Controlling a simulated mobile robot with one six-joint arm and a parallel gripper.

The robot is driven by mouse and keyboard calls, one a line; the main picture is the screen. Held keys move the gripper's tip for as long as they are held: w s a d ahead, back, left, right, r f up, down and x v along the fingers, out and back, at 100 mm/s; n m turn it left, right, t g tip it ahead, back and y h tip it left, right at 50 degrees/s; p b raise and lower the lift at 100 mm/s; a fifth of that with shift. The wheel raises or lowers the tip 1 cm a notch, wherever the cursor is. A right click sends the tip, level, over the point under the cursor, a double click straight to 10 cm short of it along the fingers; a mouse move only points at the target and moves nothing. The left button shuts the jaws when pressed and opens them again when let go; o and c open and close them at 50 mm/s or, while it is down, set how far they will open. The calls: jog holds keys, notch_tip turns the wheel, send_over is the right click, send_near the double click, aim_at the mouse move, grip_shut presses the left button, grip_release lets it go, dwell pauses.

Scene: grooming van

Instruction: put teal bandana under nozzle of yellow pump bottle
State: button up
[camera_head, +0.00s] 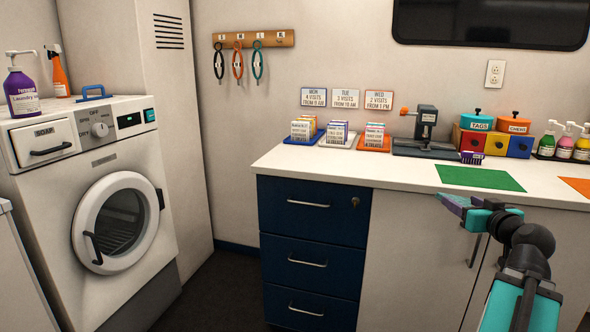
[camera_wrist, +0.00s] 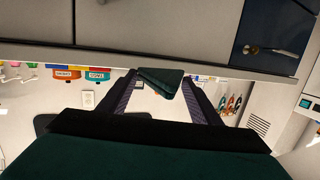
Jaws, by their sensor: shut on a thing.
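My gripper (camera_head: 455,204) is in front of the counter's front edge, near the green mat, with purple fingers. It is shut on the teal bandana, a dark folded piece (camera_wrist: 162,82) between the fingertips in the wrist view. In the head view I cannot clearly tell the bandana from the teal gripper parts. The yellow pump bottle (camera_head: 565,149) stands upright in a row of pump bottles at the back right of the counter, apart from my gripper. The space under its nozzle is too small to make out.
A green mat (camera_head: 480,178) lies on the white counter, with an orange mat (camera_head: 577,186) to its right. Tubs marked TAGS (camera_head: 479,123) and CHEWS (camera_head: 514,125) stand on coloured drawers. A dark clamp-like device (camera_head: 427,124) stands left of them. A washer (camera_head: 110,215) is at left.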

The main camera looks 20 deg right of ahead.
jog(key=w+a+f+n+y, duration=0.35)
jog(key=w+a+f, duration=0.35)
jog(key=w+a, duration=0.4)
jog(key=w+a+f+n+y, duration=0.2)
jog(key=w+a+f+y, duration=0.1)
jog(key=a, duration=0.5)
jog(key=w+a+f+n+y, duration=0.2)
jog(key=w+a+f+y, duration=0.15)
jog(key=a, duration=0.35)
jog(key=w+a+f+n+y, duration=0.1)
jog(key=w+a+f+y, duration=0.15)
jog(key=a, duration=0.55)
jog(key=s+a+f+n+g+y, duration=0.1)
jog(key=a+f+n+g+y, duration=0.15)
jog(key=a, duration=0.45)
jog(key=s+a+f+n+g+y, duration=0.1)
jog(key=a+f+n+g+y, duration=0.15)
jog(key=a, duration=0.45)
notch_tip(320, 180, up, 18)
jog(key=s+a+n+p, duration=0.1)
jog(key=s+a+p, duration=0.1)
jog(key=p, duration=2.2)
jog(key=shift+s+a+r+g+y, duration=0.15)
jog(key=shift+s+a+g+y, duration=0.15)
jog(key=shift+g+y, duration=0.15)
jog(key=shift+d, duration=0.1)
